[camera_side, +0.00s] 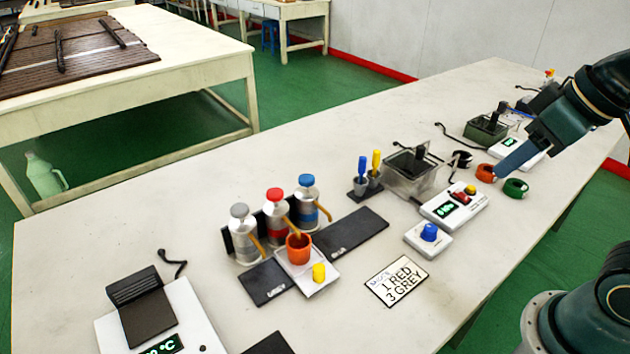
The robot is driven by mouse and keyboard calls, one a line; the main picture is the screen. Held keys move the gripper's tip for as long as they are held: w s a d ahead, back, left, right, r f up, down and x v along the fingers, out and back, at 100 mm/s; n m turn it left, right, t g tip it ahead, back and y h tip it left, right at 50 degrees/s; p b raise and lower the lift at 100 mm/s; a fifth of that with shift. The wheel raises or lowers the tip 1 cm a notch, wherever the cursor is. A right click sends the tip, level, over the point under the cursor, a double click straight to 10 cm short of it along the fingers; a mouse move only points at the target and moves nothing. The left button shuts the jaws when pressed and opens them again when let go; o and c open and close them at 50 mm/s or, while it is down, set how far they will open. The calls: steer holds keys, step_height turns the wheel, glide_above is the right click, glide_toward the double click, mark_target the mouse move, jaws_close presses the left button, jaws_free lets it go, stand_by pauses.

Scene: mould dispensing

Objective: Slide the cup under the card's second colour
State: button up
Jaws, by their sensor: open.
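The orange-red cup (299,250) stands upright on a white sliding plate with a yellow knob (319,272). The plate sits across a dark track (352,233). Three pump bottles stand in a row behind it: grey (243,240), red (275,224) and blue (307,203). The red bottle's spout ends over the cup; the grey bottle is to the left of it. The card (397,281) reads "1 RED" and "3 GREY". My gripper (505,165) is open at the upper right, far from the cup, near orange and green rings (515,188); its fingers overlap in this view.
Between gripper and cup are a blue-knob box (428,238), a box with a green display (454,205), a clear container (412,177) and a stand with blue and yellow tools (367,183). A dark-topped device with a display (160,320) is front left. The table front is mostly clear.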

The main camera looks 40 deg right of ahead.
steer(key=w+a+f+n+g, duration=0.1)
steer(key=w+a+f+g, duration=0.15)
steer(key=w+a, duration=0.7)
steer(key=n+g, duration=0.1)
steer(key=g, duration=0.2)
glide_above(318, 268)
step_height(318, 268, down, 9)
steer(key=shift+r, duration=0.15)
steer(key=shift+d+f, duration=0.1)
steer(key=shift+f, duration=6.75)
steer(key=shift+c, duration=0.4)
jaws_close()
